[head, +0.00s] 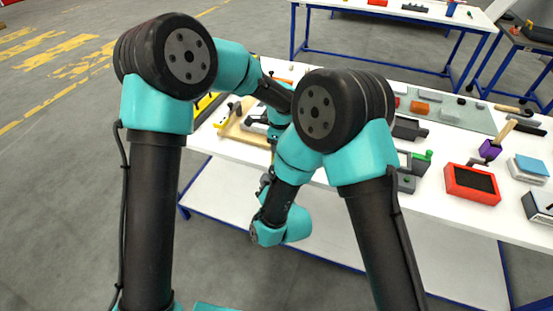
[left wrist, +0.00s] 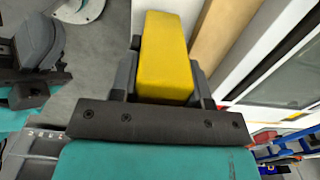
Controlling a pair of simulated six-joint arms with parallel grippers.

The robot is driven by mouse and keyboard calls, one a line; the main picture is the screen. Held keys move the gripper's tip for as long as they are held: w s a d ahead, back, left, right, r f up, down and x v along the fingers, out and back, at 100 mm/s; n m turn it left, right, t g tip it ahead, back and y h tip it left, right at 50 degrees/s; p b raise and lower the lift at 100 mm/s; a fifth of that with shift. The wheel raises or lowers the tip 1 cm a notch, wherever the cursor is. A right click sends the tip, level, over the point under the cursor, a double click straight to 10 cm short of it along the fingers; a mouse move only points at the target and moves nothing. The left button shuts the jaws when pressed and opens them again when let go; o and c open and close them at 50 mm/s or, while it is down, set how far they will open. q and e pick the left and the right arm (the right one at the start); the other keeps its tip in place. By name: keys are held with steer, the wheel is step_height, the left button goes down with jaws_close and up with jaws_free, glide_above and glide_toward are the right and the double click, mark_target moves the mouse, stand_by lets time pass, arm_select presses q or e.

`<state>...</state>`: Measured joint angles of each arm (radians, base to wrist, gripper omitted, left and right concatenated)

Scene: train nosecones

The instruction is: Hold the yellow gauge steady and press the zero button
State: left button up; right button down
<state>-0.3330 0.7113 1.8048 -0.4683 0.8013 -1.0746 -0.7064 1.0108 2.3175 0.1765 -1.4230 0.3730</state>
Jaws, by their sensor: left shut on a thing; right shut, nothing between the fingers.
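The yellow gauge (left wrist: 165,50) shows in the left wrist view as a yellow block with its plain side toward the camera. My left gripper (left wrist: 163,72) is shut on it, with one dark finger on each side. The gauge's face and the zero button are hidden. In the head view I cannot make out the gauge or the left fingertips behind my arm links. My right gripper (head: 267,182) is shut and empty, near the table's front edge in the head view; its fingertips are small and hard to tell apart from the arm.
A wooden tray (head: 236,132) lies at the left of the white table (head: 330,177). A red box with a dark panel (head: 472,184), a purple-based tool (head: 490,150) and a blue-topped block (head: 528,168) stand at the right. A grey mat (head: 466,116) lies behind them.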

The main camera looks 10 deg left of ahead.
stand_by(0.4)
arm_select(q)
steer(key=o, duration=1.1)
steer(key=shift+r, duration=0.1)
step_height(320, 180, up, 12)
steer(key=shift+f, duration=0.1)
